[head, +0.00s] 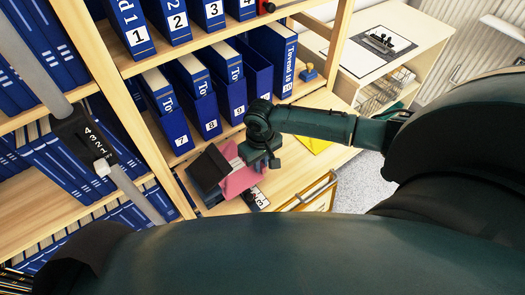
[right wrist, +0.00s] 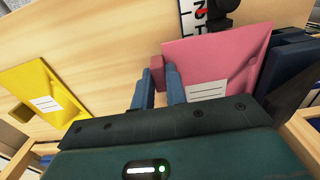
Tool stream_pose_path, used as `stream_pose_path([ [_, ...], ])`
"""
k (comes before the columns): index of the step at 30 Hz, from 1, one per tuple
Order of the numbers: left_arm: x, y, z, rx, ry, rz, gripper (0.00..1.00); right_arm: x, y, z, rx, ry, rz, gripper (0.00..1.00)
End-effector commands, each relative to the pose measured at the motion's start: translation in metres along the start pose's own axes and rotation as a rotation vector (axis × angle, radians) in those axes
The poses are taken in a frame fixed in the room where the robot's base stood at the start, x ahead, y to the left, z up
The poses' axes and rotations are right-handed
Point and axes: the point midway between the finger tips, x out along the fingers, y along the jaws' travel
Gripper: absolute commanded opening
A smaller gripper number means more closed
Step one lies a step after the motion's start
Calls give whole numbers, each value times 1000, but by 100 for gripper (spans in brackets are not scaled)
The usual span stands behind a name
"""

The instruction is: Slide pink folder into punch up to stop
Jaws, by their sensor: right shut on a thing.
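The pink folder (head: 240,182) lies tilted beside the dark punch (head: 208,168), its left edge meeting the punch; how deep it sits in the slot is hidden. In the right wrist view the pink folder (right wrist: 218,50) shows a white label, and a dark body, which looks like the punch (right wrist: 290,60), adjoins its right edge. My right gripper (head: 258,158) is at the folder's right side, its blue fingers (right wrist: 158,78) closed on a pink edge of the folder. My left gripper is not in view.
A yellow folder (head: 313,142) lies on the wooden shelf to the right, apart from the gripper. Blue numbered binders (head: 205,105) stand behind. A stamp (head: 308,72) is near them. A strip with numbers (head: 259,198) lies just in front of the folder.

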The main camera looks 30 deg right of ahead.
Motion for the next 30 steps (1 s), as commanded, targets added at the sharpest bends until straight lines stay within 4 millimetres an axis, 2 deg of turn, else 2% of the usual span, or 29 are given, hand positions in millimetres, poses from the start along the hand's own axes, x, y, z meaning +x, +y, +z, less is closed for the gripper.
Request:
stream_pose_path([
  [30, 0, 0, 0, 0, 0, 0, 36, 0, -23, 0, -1, 0, -1, 0],
])
